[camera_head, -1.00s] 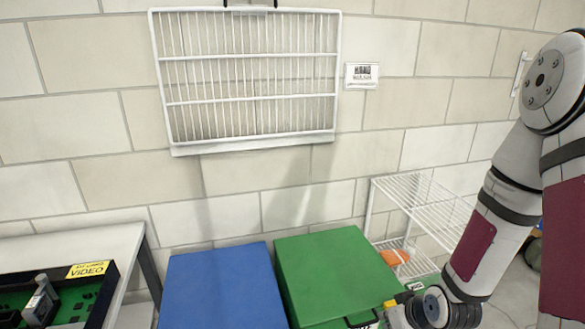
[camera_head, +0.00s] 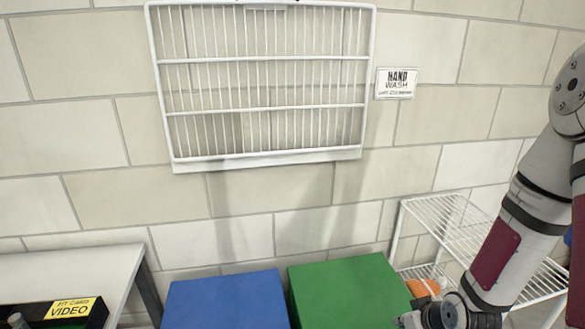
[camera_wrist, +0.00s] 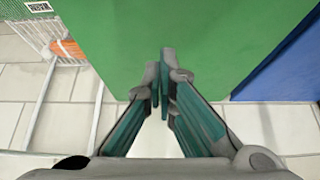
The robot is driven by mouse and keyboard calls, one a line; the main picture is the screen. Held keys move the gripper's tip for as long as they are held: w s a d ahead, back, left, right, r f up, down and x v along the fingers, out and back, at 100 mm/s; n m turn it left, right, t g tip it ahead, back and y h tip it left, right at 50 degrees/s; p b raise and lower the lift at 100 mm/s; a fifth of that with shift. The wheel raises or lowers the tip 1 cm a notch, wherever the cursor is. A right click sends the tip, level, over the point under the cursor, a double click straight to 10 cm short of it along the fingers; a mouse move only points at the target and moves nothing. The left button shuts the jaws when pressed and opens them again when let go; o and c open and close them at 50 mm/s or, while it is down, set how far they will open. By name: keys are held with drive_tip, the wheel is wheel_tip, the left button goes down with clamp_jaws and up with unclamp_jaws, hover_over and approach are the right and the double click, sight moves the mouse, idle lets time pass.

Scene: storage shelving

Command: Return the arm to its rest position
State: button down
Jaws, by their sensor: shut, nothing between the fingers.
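My arm (camera_head: 497,248) shows at the right of the head view, bent, with its lower part reaching down beside the green box. In the wrist view my gripper (camera_wrist: 160,92) is shut, its fingertips together with nothing between them. The fingers are in front of the green box's face (camera_wrist: 215,40); I cannot tell the exact gap. In the head view the fingers are cut off below the frame's bottom edge.
A green box (camera_head: 345,290) and a blue box (camera_head: 225,300) stand side by side. A white wire shelf (camera_head: 445,215) with an orange item (camera_head: 423,288) is behind my arm. A white table (camera_head: 80,270) stands left. A wire rack (camera_head: 265,108) hangs on the wall.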

drive_tip(key=s+r+g+h+p, duration=0.1)
drive_tip(key=s+r+p, duration=0.2)
drive_tip(key=r, duration=0.9)
drive_tip(key=s+r+h+p, duration=0.1)
drive_tip(key=s+r+p, duration=0.25)
drive_tip(key=r, duration=0.85)
drive_tip(key=s+a+r+m+p, duration=0.1)
drive_tip(key=s+a+r+p, duration=0.1)
drive_tip(key=s+r, duration=0.6)
drive_tip(key=s+a+r+m+p, duration=0.1)
drive_tip(key=s+a+r, duration=0.3)
drive_tip(key=s+r, duration=0.5)
drive_tip(key=shift+s+r+g+y+p, duration=0.35)
drive_tip(key=shift+s+p, duration=0.25)
drive_tip(key=shift+s, duration=0.2)
